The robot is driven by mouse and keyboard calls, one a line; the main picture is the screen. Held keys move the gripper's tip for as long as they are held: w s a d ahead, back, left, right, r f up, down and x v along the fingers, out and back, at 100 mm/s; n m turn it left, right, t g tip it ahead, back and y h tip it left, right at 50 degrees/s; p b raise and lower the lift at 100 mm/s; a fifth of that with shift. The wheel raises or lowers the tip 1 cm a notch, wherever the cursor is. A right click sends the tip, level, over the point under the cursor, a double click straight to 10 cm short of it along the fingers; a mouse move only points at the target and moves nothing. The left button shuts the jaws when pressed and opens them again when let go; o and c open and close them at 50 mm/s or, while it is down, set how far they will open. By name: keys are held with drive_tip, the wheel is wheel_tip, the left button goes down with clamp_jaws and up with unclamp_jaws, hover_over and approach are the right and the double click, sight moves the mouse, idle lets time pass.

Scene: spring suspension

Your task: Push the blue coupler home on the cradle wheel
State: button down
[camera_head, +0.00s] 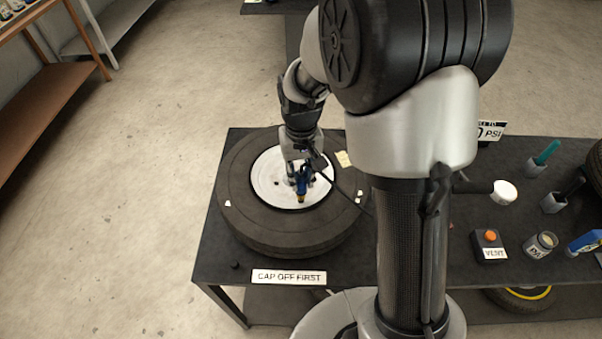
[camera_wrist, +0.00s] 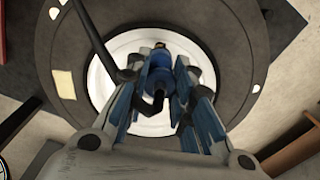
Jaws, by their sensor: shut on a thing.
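The blue coupler (camera_head: 302,178) is held in my gripper (camera_head: 304,174), over the lower right part of the white wheel disc. A brass-coloured end shows at its lower tip. It also shows in the wrist view (camera_wrist: 158,78), between the fingers of my gripper (camera_wrist: 164,92), with a dark hose running from it. The cradle wheel (camera_head: 255,222) is a dark tyre with a white disc (camera_head: 268,188), lying flat on the table's left part. The valve stem is hidden, so I cannot tell whether the coupler touches it.
A "CAP OFF FIRST" sign (camera_head: 289,277) is at the table's front edge. On the dark table (camera_head: 455,270), right of my column, stand an orange-button vent box (camera_head: 489,246), a jar (camera_head: 540,245) and a teal-handled tool in a holder (camera_head: 541,159). A wooden shelf (camera_head: 45,110) stands far left.

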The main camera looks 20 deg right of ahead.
drive_tip(key=shift+f+b, duration=0.35)
drive_tip(key=shift+f, duration=0.2)
drive_tip(key=c, duration=1.3)
unclamp_jaws()
drive_tip(key=shift+r, duration=0.15)
wheel_tip(320, 180, up, 7)
drive_tip(key=p, duration=0.5)
drive_tip(key=shift+p, duration=0.4)
